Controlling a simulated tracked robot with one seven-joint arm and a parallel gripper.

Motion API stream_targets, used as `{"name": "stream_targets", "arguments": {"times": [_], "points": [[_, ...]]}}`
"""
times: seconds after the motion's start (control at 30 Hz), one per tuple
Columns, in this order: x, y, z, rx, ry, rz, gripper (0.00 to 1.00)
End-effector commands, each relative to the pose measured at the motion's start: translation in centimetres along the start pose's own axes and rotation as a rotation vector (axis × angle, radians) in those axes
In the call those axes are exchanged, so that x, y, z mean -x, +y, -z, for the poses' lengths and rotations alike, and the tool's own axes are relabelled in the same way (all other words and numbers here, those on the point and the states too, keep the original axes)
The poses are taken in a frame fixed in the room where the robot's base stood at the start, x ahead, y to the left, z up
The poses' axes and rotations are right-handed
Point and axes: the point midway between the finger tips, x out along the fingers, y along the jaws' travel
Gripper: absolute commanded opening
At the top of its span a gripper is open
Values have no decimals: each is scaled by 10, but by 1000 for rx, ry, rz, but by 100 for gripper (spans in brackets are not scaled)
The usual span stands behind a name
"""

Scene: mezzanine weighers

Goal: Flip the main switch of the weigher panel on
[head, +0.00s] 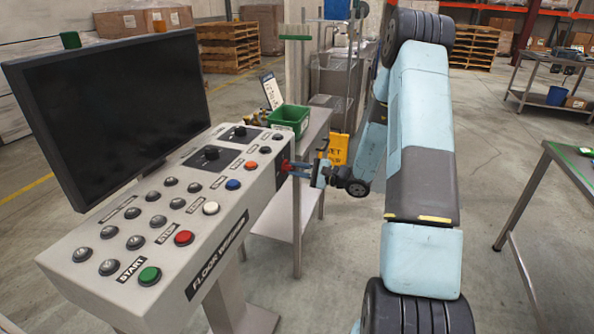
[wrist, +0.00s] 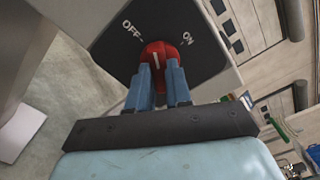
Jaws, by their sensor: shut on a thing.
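The weigher panel (head: 215,225) is a grey console with a monitor and several buttons, in the head view. Its main switch is a red rotary knob (wrist: 158,53) on a dark plate (wrist: 200,62) with OFF at upper left and ON at upper right, in the wrist view. A short white mark on the knob points up between the two words, neither clearly at OFF nor at ON. My gripper (wrist: 162,82) has its two blue fingers shut on the knob, one on each side. In the head view my gripper (head: 300,170) reaches the console's right end; the fingers partly hide the knob.
A black monitor (head: 115,105) rises behind the buttons. A steel table with a green bin (head: 288,119) stands behind the panel's right end. Another steel table (head: 565,160) is at right, with open floor between.

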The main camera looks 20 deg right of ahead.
Motion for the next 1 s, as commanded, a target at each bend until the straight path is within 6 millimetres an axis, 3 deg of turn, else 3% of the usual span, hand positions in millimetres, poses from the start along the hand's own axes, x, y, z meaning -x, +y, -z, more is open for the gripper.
{"name": "stream_targets", "arguments": {"times": [0.37,1.0], "points": [[0,2,0,-132,0,-2,0],[0,1,1,-711,2,-1,0]]}}
